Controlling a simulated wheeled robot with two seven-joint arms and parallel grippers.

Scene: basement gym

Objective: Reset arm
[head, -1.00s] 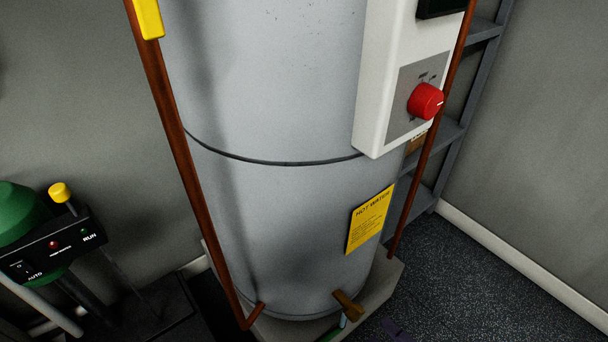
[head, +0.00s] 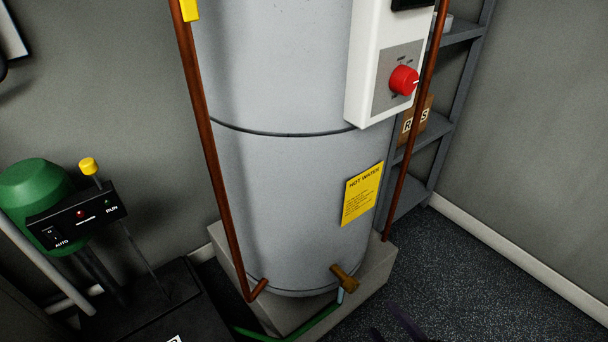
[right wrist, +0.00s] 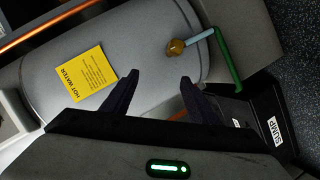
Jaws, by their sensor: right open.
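My right gripper (right wrist: 159,80) is open and empty in the right wrist view, its two dark fingers apart in front of the grey water tank. Its dark fingers (head: 398,322) just show at the bottom edge of the head view, right of the tank's base. The grey tank (head: 285,185) stands upright in the middle of the head view, with a yellow HOT WATER label (head: 362,194) and a brass valve (head: 345,278) low down. A white control box (head: 368,60) with a red knob (head: 403,80) is at its upper right. My left gripper is not in view.
Copper pipes (head: 212,160) run down beside the tank, which stands on a concrete plinth (head: 375,275). A green pump (head: 35,190) with a black switch panel (head: 78,214) stands at left. A metal shelf (head: 445,140) is behind. Dark speckled floor (head: 480,285) is clear at right.

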